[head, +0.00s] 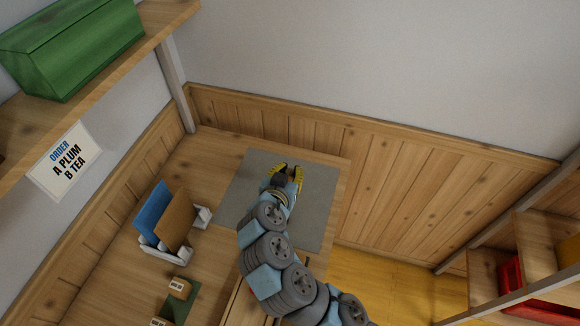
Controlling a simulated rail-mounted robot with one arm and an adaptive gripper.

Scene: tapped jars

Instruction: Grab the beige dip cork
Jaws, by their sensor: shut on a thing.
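My gripper (285,170), with yellow fingers, is over the grey mat (317,188) on the wooden table, near its far edge. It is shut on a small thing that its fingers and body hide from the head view. I cannot make out a beige dip cork anywhere in this view, so I cannot tell whether it is the thing held. My blue and grey arm reaches up to the mat from the lower right and covers part of it.
A white holder (165,254) with a blue and a brown board stands left of the mat. Small labelled tan boxes (179,287) sit by a green mat (182,306) in front. A shelf with a green box (72,42) overhangs the upper left. Red bins (511,274) stand right.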

